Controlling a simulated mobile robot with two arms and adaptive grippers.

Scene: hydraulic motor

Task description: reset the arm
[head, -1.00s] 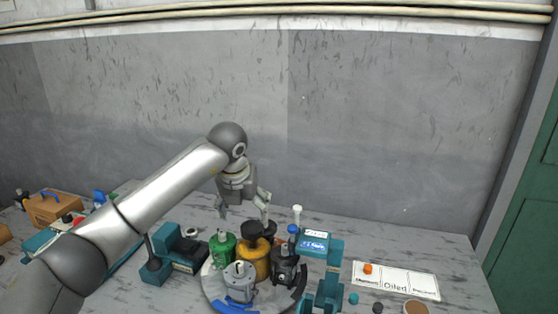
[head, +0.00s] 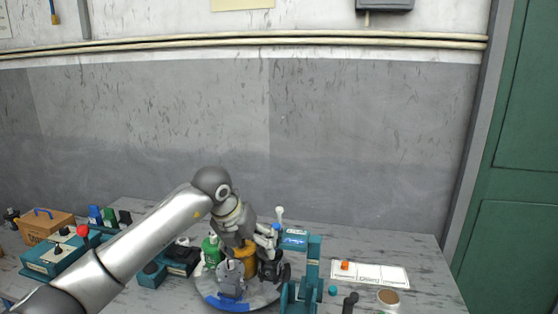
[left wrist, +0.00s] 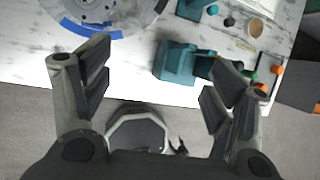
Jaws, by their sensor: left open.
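My left arm (head: 150,235) reaches in from the left over the table. My left gripper (head: 262,238) is in front of or above the round grey turntable (head: 205,298), near the yellow part (head: 250,258); the head view does not show the exact gap. Below the fingers there are the table edge and grey floor. My right gripper is not in view.
A green bottle-like part (head: 211,252) and a grey motor part (head: 231,279) stand on the turntable. A teal press-like stand (head: 312,262) is to its right. A white labelled sheet (head: 375,274) lies farther right. A wooden box (head: 45,226) stands far left.

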